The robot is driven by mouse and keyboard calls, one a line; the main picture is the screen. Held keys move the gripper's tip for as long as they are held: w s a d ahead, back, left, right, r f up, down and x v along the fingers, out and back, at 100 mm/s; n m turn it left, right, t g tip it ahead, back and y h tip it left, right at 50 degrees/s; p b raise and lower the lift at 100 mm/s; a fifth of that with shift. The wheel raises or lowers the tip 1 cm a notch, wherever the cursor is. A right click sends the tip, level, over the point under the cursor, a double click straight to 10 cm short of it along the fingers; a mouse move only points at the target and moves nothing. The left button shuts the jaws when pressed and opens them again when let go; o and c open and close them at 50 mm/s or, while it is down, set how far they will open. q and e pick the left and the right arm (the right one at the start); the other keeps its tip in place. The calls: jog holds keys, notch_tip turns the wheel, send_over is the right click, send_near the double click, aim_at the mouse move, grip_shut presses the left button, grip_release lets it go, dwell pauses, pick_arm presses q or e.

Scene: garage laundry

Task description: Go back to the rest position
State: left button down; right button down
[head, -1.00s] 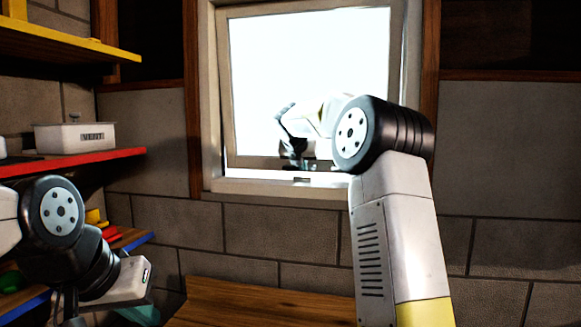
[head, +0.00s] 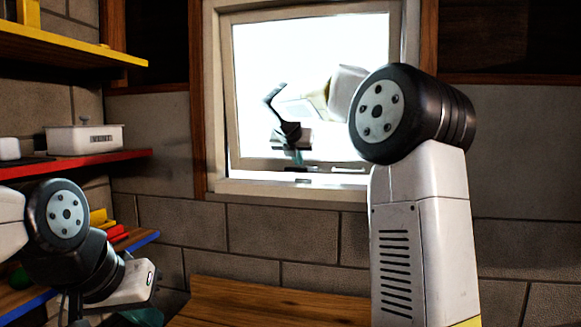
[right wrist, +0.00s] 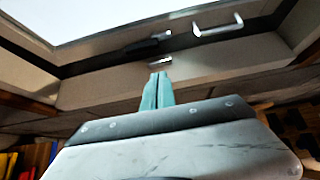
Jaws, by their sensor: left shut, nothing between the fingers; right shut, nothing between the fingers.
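My right gripper (head: 298,157) hangs in front of the lower part of the window, fingers pointing down. Its teal fingers are together and empty, and they also show in the right wrist view (right wrist: 158,92), below the window's sill area. My right arm rises on the right, its elbow high and overlapping the window's right edge. My left gripper (head: 143,316) is low at the left, by the shelves and above the wooden surface. Only a little of its teal fingers shows at the bottom edge, with nothing seen in them.
The window (head: 310,80) has a pale handle (head: 350,170) and a dark latch (head: 303,168) low on its frame. Yellow, red and blue shelves stand at left; a white box (head: 85,139) sits on the red shelf (head: 75,164). A wooden surface (head: 260,303) below the window looks clear.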

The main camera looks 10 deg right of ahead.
jog(key=s+a+f+m+g+y, duration=0.1)
jog(key=s+f+m+y, duration=0.1)
jog(key=s+f+m, duration=0.4)
jog(key=s+a+f+m+g+y, duration=0.1)
jog(key=s+f+m, duration=0.5)
jog(key=s+m, duration=0.8)
jog(key=s+f+m+g+y, duration=0.1)
jog(key=s+f+m+y, duration=0.2)
jog(key=s, duration=1.6)
notch_tip(320, 180, down, 4)
jog(key=m, duration=0.7)
jog(key=shift+s+a+m+g, duration=0.4)
